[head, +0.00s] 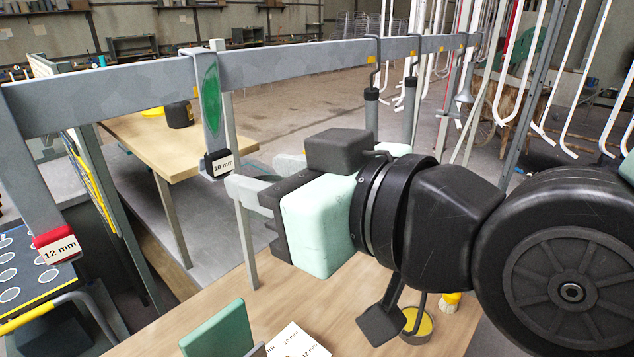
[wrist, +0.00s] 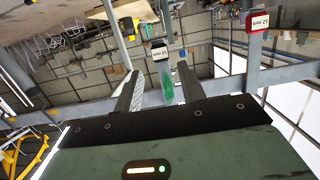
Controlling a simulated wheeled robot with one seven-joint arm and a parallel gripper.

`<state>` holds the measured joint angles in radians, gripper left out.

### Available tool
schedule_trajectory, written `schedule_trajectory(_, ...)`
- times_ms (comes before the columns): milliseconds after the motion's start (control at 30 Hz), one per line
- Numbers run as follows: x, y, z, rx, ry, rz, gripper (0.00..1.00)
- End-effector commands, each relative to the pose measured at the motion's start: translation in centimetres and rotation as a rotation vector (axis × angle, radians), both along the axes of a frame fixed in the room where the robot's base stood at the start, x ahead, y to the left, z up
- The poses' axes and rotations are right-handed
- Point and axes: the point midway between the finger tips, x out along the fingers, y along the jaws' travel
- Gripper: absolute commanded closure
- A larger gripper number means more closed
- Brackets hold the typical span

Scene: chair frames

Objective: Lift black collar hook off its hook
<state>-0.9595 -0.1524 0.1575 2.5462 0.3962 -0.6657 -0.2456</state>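The black collar hook (head: 218,162) hangs from the grey rail (head: 290,66). It is a flat grey strap with a green patch and a black collar with a white label at its lower end. My gripper (head: 257,174) is open, its pale fingers pointing left toward the hook, just right of the collar in the head view. In the wrist view my gripper (wrist: 158,72) shows empty space between its fingers, and the black collar (wrist: 160,50) and green patch appear between them. I cannot tell how deep the hook lies between the fingers.
A red collar hook (head: 55,246) marked 12 mm hangs further left on the rail. Grey rods with black tops (head: 371,112) hang further along it. A wooden table (head: 138,140) stands behind; a wooden bench (head: 190,310) with a green block lies below.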

Motion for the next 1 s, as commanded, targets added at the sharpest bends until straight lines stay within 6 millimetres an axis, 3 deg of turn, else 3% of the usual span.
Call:
schedule_trajectory(533,1.6,1.9,0.3,-0.002,-0.001,-0.001,0.60)
schedule_trajectory(900,5.1,6.0,-1.3,0.004,-0.005,-0.001,0.60)
schedule_trajectory(1000,5.0,5.8,-1.2,0.005,-0.005,-0.001,0.85)
